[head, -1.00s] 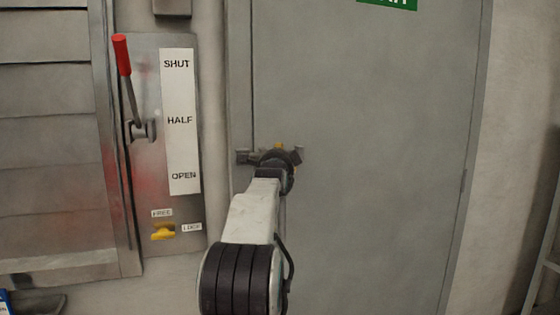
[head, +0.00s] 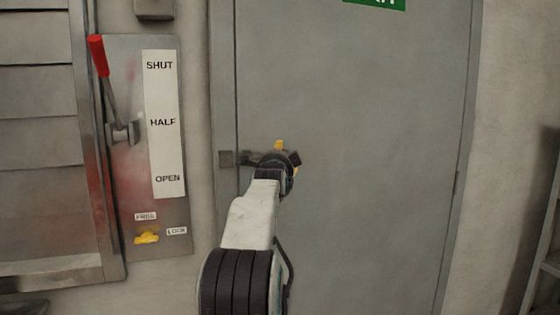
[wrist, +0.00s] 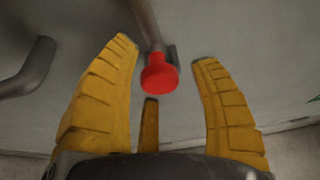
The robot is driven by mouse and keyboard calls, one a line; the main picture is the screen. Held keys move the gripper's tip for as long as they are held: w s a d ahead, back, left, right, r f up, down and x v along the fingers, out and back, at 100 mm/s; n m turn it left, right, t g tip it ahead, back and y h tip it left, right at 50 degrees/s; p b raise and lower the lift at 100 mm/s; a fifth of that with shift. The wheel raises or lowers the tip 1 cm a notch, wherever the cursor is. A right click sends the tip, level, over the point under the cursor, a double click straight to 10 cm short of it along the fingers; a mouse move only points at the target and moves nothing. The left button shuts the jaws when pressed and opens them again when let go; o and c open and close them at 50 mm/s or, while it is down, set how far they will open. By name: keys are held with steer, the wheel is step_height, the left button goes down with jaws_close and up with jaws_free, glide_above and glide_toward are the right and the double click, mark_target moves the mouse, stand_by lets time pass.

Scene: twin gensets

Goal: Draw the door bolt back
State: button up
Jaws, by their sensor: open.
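The grey door (head: 370,130) fills the middle of the head view. Its bolt's dark fittings (head: 227,159) show at the door's left edge, just left of my gripper (head: 281,152), which hides the rest of the bolt. In the wrist view a red knob (wrist: 159,76) on a grey rod lies between the yellow fingers of my gripper (wrist: 163,78). The fingers are open, with a gap on each side of the knob. A third finger shows below it. I cannot tell how far the bolt sits in its keep.
A grey bent handle (wrist: 28,70) stands left of the fingers in the wrist view. Left of the door is a panel (head: 165,125) with a red-tipped lever (head: 100,60) and a yellow catch (head: 147,237). Shelving (head: 545,245) stands at the right.

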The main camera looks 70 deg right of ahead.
steer(key=v, duration=1.2)
stand_by(0.3)
stand_by(0.8)
